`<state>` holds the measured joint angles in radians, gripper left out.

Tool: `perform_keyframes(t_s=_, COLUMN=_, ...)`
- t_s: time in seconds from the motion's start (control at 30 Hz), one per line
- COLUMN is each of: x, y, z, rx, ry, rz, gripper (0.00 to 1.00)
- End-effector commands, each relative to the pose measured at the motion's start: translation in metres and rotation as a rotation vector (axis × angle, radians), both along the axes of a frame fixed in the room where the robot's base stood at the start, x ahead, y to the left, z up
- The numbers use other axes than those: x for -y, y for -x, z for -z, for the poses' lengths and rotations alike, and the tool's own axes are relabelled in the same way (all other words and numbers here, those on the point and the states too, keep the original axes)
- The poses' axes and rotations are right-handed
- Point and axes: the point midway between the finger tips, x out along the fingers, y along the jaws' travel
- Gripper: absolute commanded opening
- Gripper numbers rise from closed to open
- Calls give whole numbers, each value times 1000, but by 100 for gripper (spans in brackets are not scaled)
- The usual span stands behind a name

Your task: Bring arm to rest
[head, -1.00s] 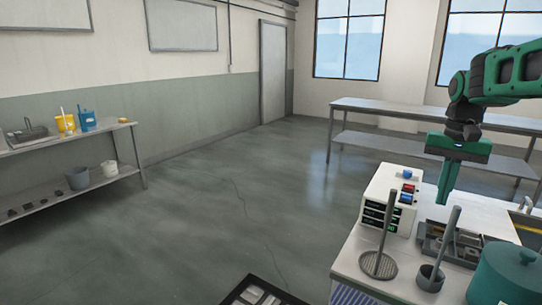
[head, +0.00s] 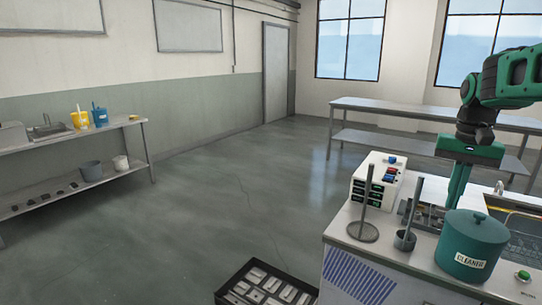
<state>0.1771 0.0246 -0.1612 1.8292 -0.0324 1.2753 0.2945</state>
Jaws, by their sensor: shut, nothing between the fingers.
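My gripper (head: 452,203) shows at the right of the head view, at the end of my green and black arm. Its fingers point down and are shut with nothing between them. It hangs over or just behind the parts tray (head: 425,215) on the white bench, between the control box and the teal cleaner pot. The lower fingertips are partly hidden behind the teal pot (head: 472,243). I cannot tell how high the fingertips are above the bench.
The white control box (head: 366,180), a rod on a round base (head: 363,232) and a small cup with a rod (head: 404,240) stand close by. The tank (head: 520,238) is at right. A black crate (head: 236,292) is on the floor. The floor at left is open.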

Motion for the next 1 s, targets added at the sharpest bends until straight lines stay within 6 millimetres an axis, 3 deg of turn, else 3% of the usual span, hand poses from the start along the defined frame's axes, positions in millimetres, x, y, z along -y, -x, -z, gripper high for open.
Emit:
perform_keyframes(t_s=0.27, x=-7, y=44, z=11, rx=1, ry=-3, rz=-10, gripper=0)
perform_keyframes(t_s=0.47, x=-8, y=91, z=26, rx=2, ry=-6, rz=-11, gripper=0)
perform_keyframes(t_s=0.57, x=-10, y=125, z=39, rx=3, ry=-8, rz=-13, gripper=0)
perform_keyframes(t_s=0.8, x=-22, y=225, z=88, rx=-1, ry=-10, rz=-30, gripper=0)
perform_keyframes(t_s=1.0, x=-32, y=267, z=114, rx=-4, ry=-10, rz=-43, gripper=0)
